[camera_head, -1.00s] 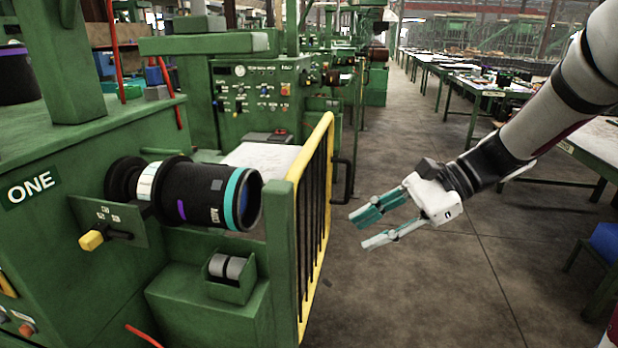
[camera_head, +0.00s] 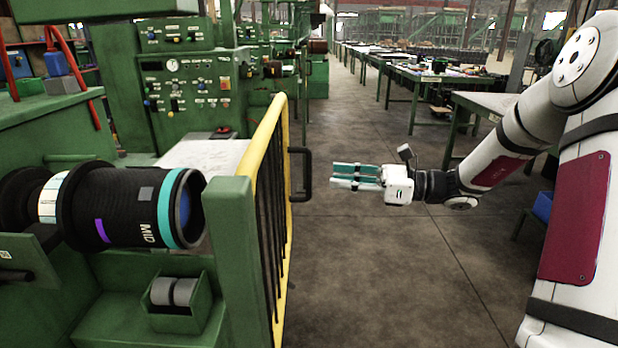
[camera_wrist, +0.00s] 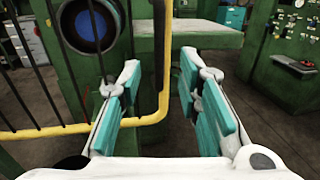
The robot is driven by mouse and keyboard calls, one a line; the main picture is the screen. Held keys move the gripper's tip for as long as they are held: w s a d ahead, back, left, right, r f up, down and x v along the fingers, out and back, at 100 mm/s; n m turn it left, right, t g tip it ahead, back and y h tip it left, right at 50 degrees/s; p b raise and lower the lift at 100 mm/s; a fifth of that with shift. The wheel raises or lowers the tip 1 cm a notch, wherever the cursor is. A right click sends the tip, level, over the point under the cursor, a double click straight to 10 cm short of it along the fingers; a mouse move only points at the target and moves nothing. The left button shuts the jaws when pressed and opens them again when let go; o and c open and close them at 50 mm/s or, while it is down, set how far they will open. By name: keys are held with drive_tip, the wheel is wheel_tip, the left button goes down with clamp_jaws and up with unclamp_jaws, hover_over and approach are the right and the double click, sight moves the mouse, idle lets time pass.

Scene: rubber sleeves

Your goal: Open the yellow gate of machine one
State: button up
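The yellow gate (camera_head: 287,135) has a yellow frame with black bars and looks closed beside a green post (camera_head: 232,250). A black handle (camera_head: 304,174) sticks out from its right side in the head view. My gripper (camera_head: 338,176) is right of the handle, level, its fingers pointing left at it with a small gap. In the wrist view my gripper (camera_wrist: 158,88) is open, and the gate's yellow edge (camera_wrist: 164,65) shows between the fingertips, farther off. I see nothing held. The handle cannot be made out clearly in the wrist view.
A black roller (camera_head: 130,207) with a teal ring and the word MID lies behind the gate on the green machine. A small green box (camera_head: 180,303) sits below it. Green tables (camera_head: 490,102) stand at the back right. The floor (camera_head: 370,270) right of the gate is clear.

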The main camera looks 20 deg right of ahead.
sight(309, 193)
drive_tip(key=b+x, duration=0.1)
drive_tip(key=x, duration=0.6)
drive_tip(key=shift+w+a, duration=0.15)
drive_tip(key=shift+a, duration=0.15)
clamp_jaws()
